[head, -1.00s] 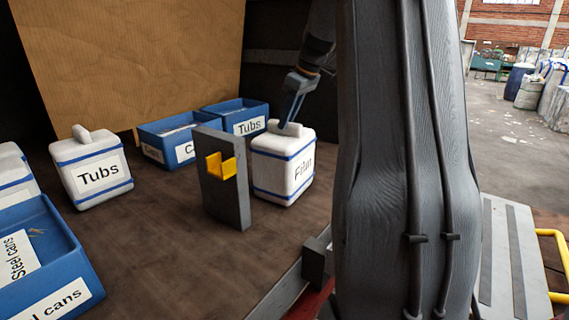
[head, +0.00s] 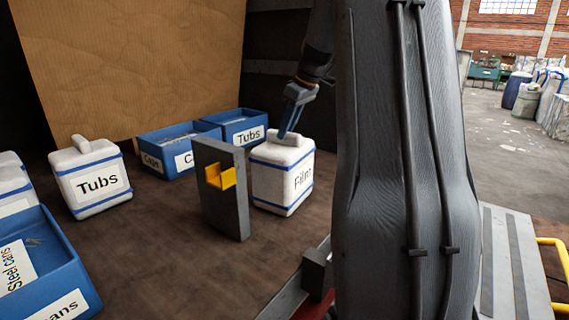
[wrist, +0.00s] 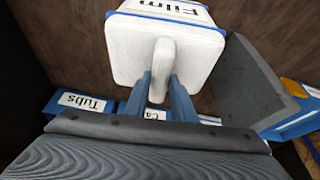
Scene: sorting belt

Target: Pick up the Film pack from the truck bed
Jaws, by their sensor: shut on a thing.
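The Film pack (head: 283,178) is a white block with blue bands and a "Film" label, near the right side of the truck bed (head: 190,235). My gripper (head: 283,134) reaches down to its top from above. In the wrist view my gripper's two blue fingers (wrist: 161,92) are shut on the raised handle of the Film pack (wrist: 190,60), one on each side. The pack looks upright. Whether its underside touches the bed is hard to tell.
A grey upright plate (head: 222,188) with a yellow bracket (head: 220,177) stands close to the pack's left. Blue bins (head: 240,127) stand behind it. A Tubs pack (head: 92,180) and a blue Steel cans bin (head: 45,260) are at left. My arm hides the right side.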

